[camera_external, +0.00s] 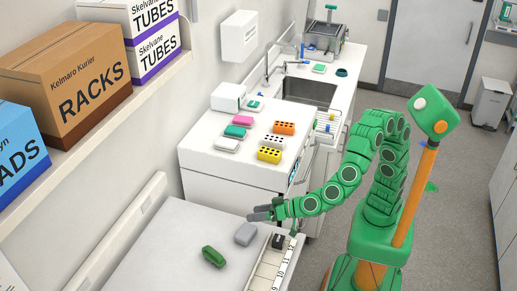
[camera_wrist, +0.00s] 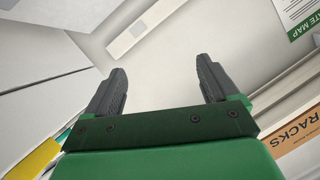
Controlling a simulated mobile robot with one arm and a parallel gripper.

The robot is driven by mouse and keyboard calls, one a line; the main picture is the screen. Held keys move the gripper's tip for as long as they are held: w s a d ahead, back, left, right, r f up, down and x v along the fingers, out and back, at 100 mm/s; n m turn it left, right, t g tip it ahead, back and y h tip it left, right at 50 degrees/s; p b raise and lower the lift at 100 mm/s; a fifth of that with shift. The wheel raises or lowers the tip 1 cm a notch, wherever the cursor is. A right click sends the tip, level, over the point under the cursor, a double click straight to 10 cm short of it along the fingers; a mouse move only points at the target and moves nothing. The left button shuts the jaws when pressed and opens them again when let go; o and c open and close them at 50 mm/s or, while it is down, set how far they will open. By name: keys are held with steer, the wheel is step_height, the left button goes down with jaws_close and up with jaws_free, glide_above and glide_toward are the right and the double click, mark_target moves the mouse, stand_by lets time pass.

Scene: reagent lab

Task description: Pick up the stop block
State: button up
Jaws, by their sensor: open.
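A small dark block (camera_external: 279,241), which looks like the stop block, sits at the far end of a tray with a numbered strip (camera_external: 283,267) on the near white table. My gripper (camera_external: 259,213) is above that table's far edge, up and slightly left of the dark block and apart from it. In the wrist view my gripper (camera_wrist: 160,80) has its two dark fingers spread wide with nothing between them. It faces the wall, and the dark block does not show there.
A grey block (camera_external: 245,233) and a green object (camera_external: 213,257) lie on the near table (camera_external: 170,240), left of the tray. Several coloured racks stand on the white counter (camera_external: 215,165) beyond. A shelf with a brown box (camera_external: 65,75) overhangs at left.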

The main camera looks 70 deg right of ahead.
steer(key=s+d+f+m+t+h, duration=0.1)
steer(key=s+d+f+h, duration=0.2)
steer(key=s+h, duration=0.35)
steer(key=s+d+f+t+h, duration=0.2)
steer(key=s+d+h, duration=0.2)
steer(key=s, duration=0.5)
glide_toward(283, 242)
steer(key=w+d, duration=0.2)
steer(key=shift+w+a, duration=0.1)
steer(key=shift+w, duration=0.05)
steer(key=shift+f+x, duration=0.15)
steer(key=shift+x, duration=1.7)
steer(key=shift+f+x, duration=0.1)
steer(key=shift+x, duration=1.75)
steer(key=shift+w+a, duration=0.1)
steer(key=shift+a, duration=0.05)
steer(key=c, duration=1.5)
